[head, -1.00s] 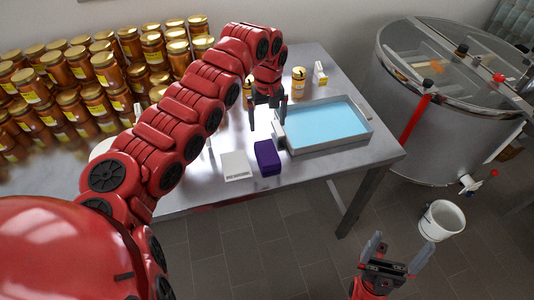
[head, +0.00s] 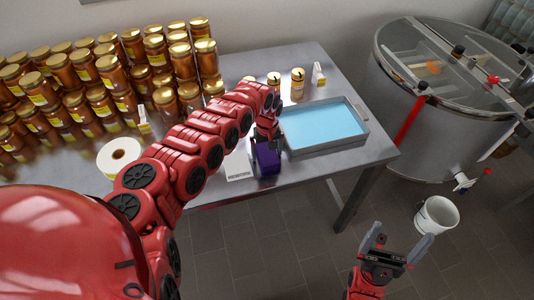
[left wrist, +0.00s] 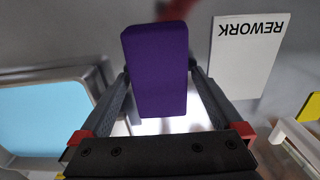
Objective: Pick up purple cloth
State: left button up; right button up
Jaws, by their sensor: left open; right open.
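The purple cloth (head: 268,160) is a folded block on the metal table, just left of the blue-filled tray. In the left wrist view the cloth (left wrist: 156,70) lies between the two fingers of my left gripper (left wrist: 160,95). In the head view my left gripper (head: 266,150) is over the cloth, with fingers on either side, and partly hides it. The fingers are open; whether they touch the cloth is hard to tell. My right gripper (head: 393,244) is open and empty, in front of the table over the floor.
A grey tray (head: 364,133) with a blue inside stands right of the cloth. A white REWORK card (left wrist: 247,55) lies beside the cloth. Many honey jars (head: 110,85) fill the table's left and back. A roll (head: 118,157), steel tank (head: 400,120) and white bucket (head: 437,217) also show.

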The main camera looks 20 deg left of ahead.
pick_arm(q)
jog(key=c, duration=1.3)
jog(key=shift+r, duration=0.1)
